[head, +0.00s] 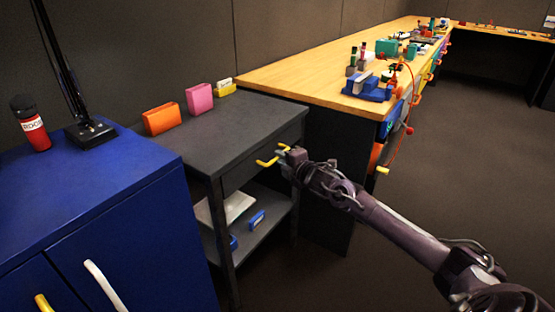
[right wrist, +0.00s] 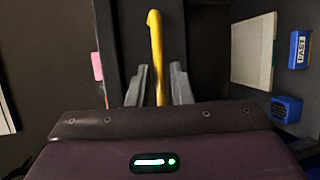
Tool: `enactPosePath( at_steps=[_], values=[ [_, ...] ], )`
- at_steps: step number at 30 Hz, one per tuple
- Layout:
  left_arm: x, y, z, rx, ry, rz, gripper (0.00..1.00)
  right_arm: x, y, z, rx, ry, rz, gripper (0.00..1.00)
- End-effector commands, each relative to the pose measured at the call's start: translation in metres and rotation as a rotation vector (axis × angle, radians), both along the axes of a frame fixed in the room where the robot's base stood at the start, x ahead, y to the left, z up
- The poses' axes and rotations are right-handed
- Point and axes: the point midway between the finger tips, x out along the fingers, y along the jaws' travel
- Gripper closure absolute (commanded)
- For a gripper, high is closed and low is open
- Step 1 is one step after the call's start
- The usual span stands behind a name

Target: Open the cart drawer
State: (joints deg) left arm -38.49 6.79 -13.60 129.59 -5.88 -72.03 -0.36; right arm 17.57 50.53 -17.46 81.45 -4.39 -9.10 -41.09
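The dark grey cart (head: 205,145) stands between a blue cabinet and a wooden workbench. Its drawer front (head: 238,181) sits under the top and looks shut. A yellow bar handle (head: 265,162) is on the drawer front. My right gripper (head: 285,160) is at the handle's right end. In the right wrist view, the handle (right wrist: 156,50) runs between the two grey fingers of my right gripper (right wrist: 159,85), with a narrow gap on each side. The gripper is open around the handle. My left gripper is not in view.
An orange box (head: 162,119), a pink box (head: 199,98) and a yellow item stand on the cart top. The lower shelf holds a pale flat object (head: 228,208) and blue items. The blue cabinet (head: 110,190) is close on the left. Floor is clear at right.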

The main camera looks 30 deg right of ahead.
Motion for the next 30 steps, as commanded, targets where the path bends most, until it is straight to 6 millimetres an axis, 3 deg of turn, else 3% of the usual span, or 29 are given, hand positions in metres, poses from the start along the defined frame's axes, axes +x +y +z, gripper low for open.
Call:
enactPosePath(
  at_steps=[6,17,22,30],
  values=[
    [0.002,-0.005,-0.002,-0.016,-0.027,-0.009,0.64,0.020,0.000,-0.004,0.002,-0.001,0.000,0.80],
    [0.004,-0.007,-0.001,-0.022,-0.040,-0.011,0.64,0.024,0.000,-0.005,0.000,0.000,0.000,0.80],
    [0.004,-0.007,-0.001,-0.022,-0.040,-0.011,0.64,0.024,0.000,-0.005,0.000,0.001,0.000,1.00],
    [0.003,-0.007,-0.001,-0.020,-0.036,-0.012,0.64,0.024,-0.001,-0.005,0.000,0.001,0.000,1.00]
  ],
)
